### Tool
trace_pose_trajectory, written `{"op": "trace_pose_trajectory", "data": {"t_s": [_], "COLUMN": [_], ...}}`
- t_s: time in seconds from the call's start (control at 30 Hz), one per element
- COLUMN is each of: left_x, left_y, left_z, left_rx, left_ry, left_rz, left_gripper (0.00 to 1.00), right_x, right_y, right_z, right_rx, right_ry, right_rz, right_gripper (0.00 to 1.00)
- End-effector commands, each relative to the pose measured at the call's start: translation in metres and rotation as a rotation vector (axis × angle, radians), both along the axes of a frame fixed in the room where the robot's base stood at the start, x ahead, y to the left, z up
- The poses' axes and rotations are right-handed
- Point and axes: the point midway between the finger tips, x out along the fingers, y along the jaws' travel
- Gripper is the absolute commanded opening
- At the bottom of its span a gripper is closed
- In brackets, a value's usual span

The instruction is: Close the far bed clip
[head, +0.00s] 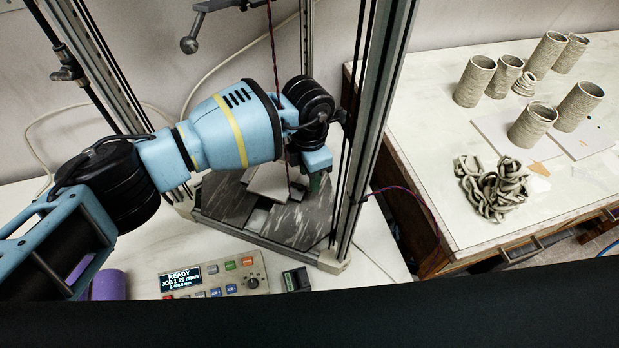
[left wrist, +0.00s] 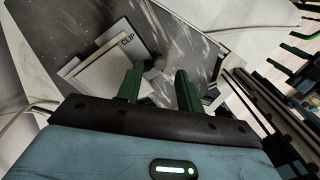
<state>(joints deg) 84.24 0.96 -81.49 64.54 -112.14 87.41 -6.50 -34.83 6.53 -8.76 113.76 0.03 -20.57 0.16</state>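My left gripper (head: 308,184) reaches down inside the printer frame, over the dark streaked bed (head: 228,205). In the left wrist view its two green fingers (left wrist: 160,76) stand apart with a gap between them. A small grey knob-like piece (left wrist: 160,63) shows near the fingertips; I cannot tell whether it touches them. The pale plate also shows in the head view (head: 268,183). The clip itself is not clearly visible, and whether it is open or shut cannot be told.
An upright metal post (head: 372,130) stands close right of my gripper. A control panel (head: 213,276) reading READY sits in front of the frame. Several clay cylinders (head: 474,80) and a coiled clay heap (head: 492,186) stand on the right table (head: 430,150).

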Motion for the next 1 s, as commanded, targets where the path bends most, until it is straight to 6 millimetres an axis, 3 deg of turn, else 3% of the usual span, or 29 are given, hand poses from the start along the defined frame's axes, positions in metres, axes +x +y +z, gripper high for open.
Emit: {"op": "trace_pose_trajectory", "data": {"t_s": [0.1, 0.33, 1.0], "left_x": [0.002, 0.002, 0.001], "left_y": [0.0, 0.001, 0.001], "left_z": [0.022, 0.045, 0.049], "left_rx": [0.0, 0.0, 0.0], "left_ry": [-0.004, -0.001, 0.0], "left_rz": [-0.001, 0.0, 0.0], "left_gripper": [0.37, 0.37, 0.37], "right_x": [0.001, 0.001, 0.001], "right_y": [0.0, 0.0, -0.001], "right_z": [0.001, 0.002, 0.002], "right_rx": [0.001, 0.001, -0.002], "right_ry": [-0.003, -0.004, -0.004], "right_rz": [0.0, 0.0, 0.001], "right_gripper": [0.36, 0.36, 0.36]}}
